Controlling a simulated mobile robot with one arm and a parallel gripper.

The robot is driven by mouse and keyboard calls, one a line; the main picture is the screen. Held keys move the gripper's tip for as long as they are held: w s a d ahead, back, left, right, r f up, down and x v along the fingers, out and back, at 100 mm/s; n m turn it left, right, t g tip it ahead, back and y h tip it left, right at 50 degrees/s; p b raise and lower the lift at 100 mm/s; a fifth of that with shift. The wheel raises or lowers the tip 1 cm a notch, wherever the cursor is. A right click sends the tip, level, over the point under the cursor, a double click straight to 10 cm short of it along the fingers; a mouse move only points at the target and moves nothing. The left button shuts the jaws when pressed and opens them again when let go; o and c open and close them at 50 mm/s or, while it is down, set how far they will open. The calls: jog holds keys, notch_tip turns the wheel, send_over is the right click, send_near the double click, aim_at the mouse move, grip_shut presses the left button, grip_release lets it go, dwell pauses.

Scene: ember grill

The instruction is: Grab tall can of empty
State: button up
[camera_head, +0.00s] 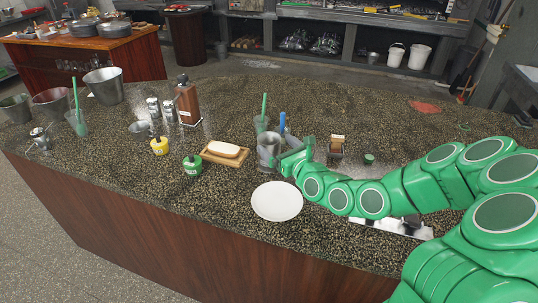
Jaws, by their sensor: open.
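A grey metal can (268,147), possibly the task's tall can, stands on the speckled counter (340,105) near its middle. My gripper (291,156) is at the right side of this can, with its green arm reaching in from the right. The jaws are open. The gripper hides the can's right side, and I cannot tell whether the fingers are around the can or only beside it. No label can be read on it.
A white plate (277,201) lies in front of the can. A soap bar on a wooden dish (224,153) is to its left. A cup with a green straw (261,124) and a blue upright item (282,122) stand close behind. A brown bottle (187,101) and metal bucket (104,86) are further left.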

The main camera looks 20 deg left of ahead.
aim_at(263, 136)
jog(key=shift+s+x, duration=0.25)
jog(key=shift+x, duration=1.4)
jog(key=shift+f+x, duration=0.25)
jog(key=shift+x, duration=1.1)
jog(key=shift+s, duration=0.1)
jog(key=shift+c, duration=0.5)
jog(key=c, duration=1.1)
jog(key=shift+r, duration=0.15)
